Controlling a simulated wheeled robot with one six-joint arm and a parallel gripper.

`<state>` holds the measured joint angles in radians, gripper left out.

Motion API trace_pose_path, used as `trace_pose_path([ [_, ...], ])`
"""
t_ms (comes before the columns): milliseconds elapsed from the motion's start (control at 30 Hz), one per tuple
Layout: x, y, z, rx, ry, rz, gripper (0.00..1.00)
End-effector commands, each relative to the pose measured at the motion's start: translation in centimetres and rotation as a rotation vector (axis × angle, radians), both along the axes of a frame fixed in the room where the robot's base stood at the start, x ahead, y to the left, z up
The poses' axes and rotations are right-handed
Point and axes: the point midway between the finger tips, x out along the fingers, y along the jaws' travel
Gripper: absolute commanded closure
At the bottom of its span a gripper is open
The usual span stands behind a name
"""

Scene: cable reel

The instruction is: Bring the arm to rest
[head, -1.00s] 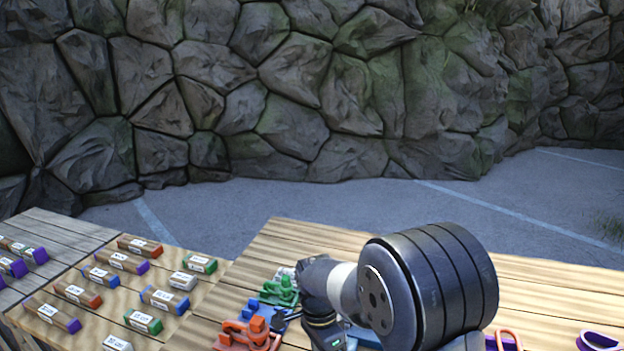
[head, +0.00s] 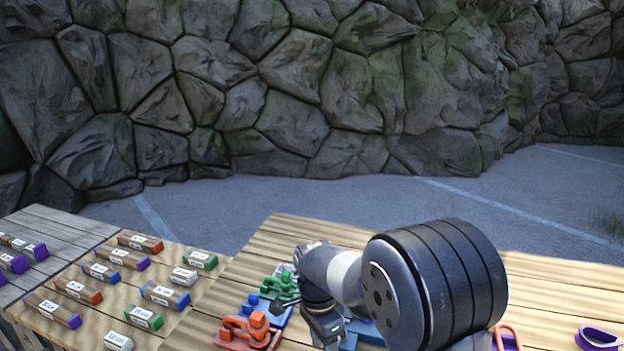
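My arm reaches in from the lower right over the wooden table (head: 330,232). Its large black joint hides part of the tabletop. The end of the arm bends down at the lower middle, where my gripper (head: 326,334) hangs beside the blue and orange pieces. Its fingers are cut off or hidden, so I cannot tell whether it is open or shut, or whether it holds anything.
Green clips (head: 279,287) and orange clips (head: 246,331) lie just left of my gripper. Labelled blocks (head: 130,260) stand in rows on the left table. A purple loop (head: 598,338) lies at the right. A stone wall (head: 300,90) stands behind.

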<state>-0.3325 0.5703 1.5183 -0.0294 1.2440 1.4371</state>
Motion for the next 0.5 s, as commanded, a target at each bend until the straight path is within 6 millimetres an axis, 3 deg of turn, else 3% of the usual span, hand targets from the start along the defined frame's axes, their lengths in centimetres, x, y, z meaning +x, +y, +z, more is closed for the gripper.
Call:
trace_pose_path([
  [100,-0.5,-0.3,-2.3,-0.001,0.005,0.000,0.48],
  [500,-1.1,-1.7,-2.1,0.000,0.000,0.186,0.48],
])
